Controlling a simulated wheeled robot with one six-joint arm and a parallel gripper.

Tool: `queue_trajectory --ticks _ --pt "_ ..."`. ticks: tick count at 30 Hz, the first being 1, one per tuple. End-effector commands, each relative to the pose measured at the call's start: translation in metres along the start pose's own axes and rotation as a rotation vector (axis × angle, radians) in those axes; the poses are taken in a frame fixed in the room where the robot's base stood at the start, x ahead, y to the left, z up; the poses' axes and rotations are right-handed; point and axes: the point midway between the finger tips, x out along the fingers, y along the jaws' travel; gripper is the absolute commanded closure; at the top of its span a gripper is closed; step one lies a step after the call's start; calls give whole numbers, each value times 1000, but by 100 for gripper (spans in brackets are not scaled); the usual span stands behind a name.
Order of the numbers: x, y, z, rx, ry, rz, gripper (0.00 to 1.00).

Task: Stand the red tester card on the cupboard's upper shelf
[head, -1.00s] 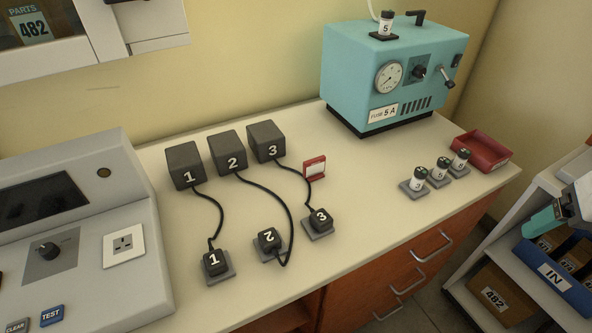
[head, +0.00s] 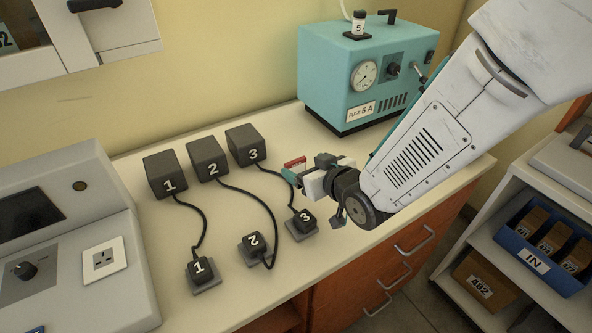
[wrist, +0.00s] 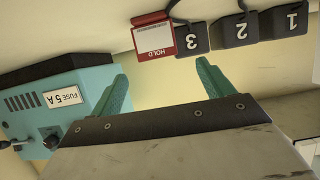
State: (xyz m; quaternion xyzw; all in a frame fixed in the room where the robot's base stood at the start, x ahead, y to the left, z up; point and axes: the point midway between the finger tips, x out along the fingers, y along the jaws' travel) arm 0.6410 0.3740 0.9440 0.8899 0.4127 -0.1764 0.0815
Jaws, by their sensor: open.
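The red tester card (head: 295,163) stands upright on the bench, just right of black block 3 (head: 245,145). Its lower part is hidden by my gripper (head: 291,177) in the head view. In the wrist view the red card (wrist: 153,38) shows a white panel and the word HOLD, and appears upside down. My gripper (wrist: 160,70) is open, its two teal fingers apart with nothing between them. The card is a little beyond the fingertips, roughly in line with the gap. The wall cupboard (head: 110,35) is only partly in view at the upper left; its upper shelf cannot be seen.
Black blocks 1 (head: 165,174) and 2 (head: 207,158) have cables running to plugs on the bench. A teal fuse tester (head: 350,85) stands at the back. A grey console (head: 50,240) fills the left. A shelf unit (head: 510,245) holds boxes at the right.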

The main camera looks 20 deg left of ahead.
Motion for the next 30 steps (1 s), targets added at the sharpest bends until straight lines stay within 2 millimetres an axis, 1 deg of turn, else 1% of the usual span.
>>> queue_trajectory --ticks 1,5,10,13,16,23,24,26,27,28,30 --pt "6 0 1 0 -1 0 20" --pt "21 1 2 0 -2 1 20" --pt "46 2 6 0 -3 2 20" --pt "59 2 6 0 -2 2 20" --pt "65 2 6 0 -2 2 20" --pt "66 1 5 0 -2 2 20" --pt "66 1 5 0 -2 2 31" --pt "66 1 5 0 -2 2 48" --pt "66 1 5 0 -2 2 59" --pt "66 1 5 0 -2 2 67" --pt "66 2 5 0 -2 2 68"
